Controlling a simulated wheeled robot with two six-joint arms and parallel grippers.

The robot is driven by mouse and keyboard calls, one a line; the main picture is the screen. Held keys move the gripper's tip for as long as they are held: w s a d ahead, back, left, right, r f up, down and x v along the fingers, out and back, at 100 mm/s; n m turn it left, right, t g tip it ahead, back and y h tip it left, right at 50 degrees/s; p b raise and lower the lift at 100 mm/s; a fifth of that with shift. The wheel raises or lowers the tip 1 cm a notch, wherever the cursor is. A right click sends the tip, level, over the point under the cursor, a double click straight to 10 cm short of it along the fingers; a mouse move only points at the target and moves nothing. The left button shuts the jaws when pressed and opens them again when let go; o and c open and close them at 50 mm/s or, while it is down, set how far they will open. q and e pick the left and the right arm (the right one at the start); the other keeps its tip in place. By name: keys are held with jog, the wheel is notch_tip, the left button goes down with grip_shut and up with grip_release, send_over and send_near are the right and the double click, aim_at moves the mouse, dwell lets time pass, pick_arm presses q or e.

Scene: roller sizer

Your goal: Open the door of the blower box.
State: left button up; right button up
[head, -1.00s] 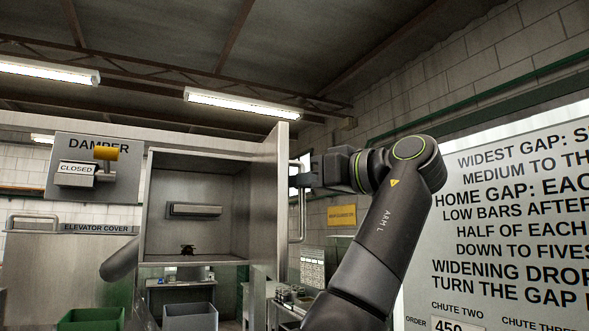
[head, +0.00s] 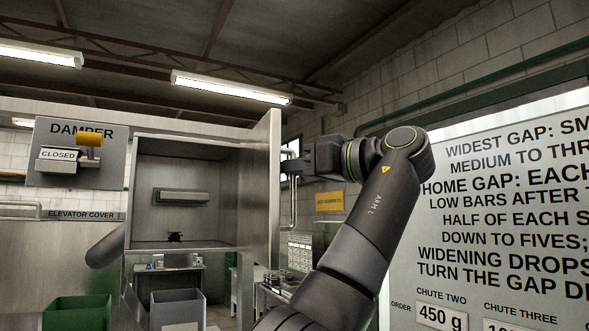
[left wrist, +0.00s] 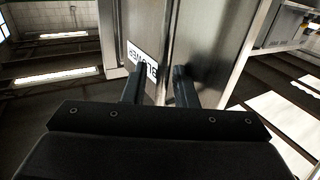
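The blower box (head: 185,245) is an open-fronted metal box in the middle of the head view. Its dark interior shows a grey bar and a small black item. Its door (head: 262,190) stands swung out at the box's right side. A vertical bar handle (head: 293,205) is on the door's outer face. My left gripper (head: 288,166) is at the handle's upper part. In the left wrist view, its two fingers (left wrist: 158,82) stand apart before the door's face, beside a partly covered BLOWER label (left wrist: 143,62). Whether they touch the handle is hidden. My right gripper is not in view.
A green bin (head: 75,310) and a grey bin (head: 177,310) are below. A large sign (head: 480,220) fills the right side, beyond my left arm.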

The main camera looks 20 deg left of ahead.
pick_arm(q)
jog(key=v, duration=0.7)
jog(key=shift+d, duration=0.25)
jog(key=shift+s+f, duration=0.1)
dwell(0.4)
